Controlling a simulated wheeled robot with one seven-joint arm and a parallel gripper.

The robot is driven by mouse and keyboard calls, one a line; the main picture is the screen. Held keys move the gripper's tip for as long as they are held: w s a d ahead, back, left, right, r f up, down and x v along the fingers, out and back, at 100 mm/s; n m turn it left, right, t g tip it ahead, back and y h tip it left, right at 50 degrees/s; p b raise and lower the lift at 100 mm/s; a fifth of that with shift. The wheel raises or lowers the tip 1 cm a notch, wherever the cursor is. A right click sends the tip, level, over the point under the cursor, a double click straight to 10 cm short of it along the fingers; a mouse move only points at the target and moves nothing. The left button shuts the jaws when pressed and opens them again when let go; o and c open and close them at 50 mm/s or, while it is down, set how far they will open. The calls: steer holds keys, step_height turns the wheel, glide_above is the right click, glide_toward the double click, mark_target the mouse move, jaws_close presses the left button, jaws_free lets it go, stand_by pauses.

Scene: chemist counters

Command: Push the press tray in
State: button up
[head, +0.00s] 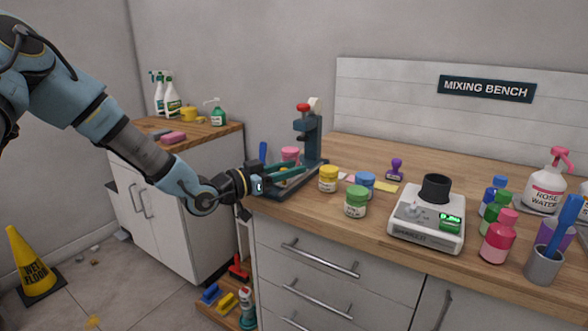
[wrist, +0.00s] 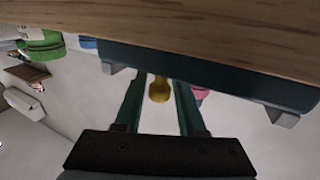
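The press (head: 312,140) is a dark teal stand with a red knob on top, at the back left of the bench. Its dark base (head: 302,184) lies on the wood by the left edge; I cannot tell the tray apart from it. My gripper (head: 290,171) is low at the front of the press. In the wrist view, the dark slab of the press (wrist: 205,74) runs across the picture. A yellow knob (wrist: 160,90) sits between the two green fingers of my gripper (wrist: 160,98), with a gap on either side. The fingers are apart and hold nothing.
Yellow (head: 328,179), green (head: 356,202) and blue (head: 366,184) jars stand right of the press. A pink jar (head: 290,154) is behind my gripper. A white scale (head: 427,225) and several bottles stand farther right. A wet-floor sign (head: 30,262) is on the floor.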

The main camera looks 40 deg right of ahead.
steer(key=w+a+b, duration=0.1)
steer(key=a, duration=0.8)
steer(key=shift+a+b, duration=0.3)
steer(key=shift+o, duration=0.3)
steer(key=shift+w, duration=0.1)
steer(key=shift+o, duration=0.8)
steer(key=shift+r+p, duration=0.1)
steer(key=shift+p, duration=0.2)
steer(key=shift+o, duration=0.3)
steer(key=p, duration=0.3)
steer(key=shift+w+a+r+p, duration=0.1)
steer(key=shift+a+r+p, duration=0.2)
steer(key=shift+r, duration=0.1)
steer(key=d+p, duration=0.2)
steer(key=p, duration=0.1)
steer(key=s+d+f+p, duration=0.1)
steer(key=d+p, duration=0.5)
steer(key=p, duration=0.1)
steer(key=shift+s+d+f, duration=0.15)
jaws_close()
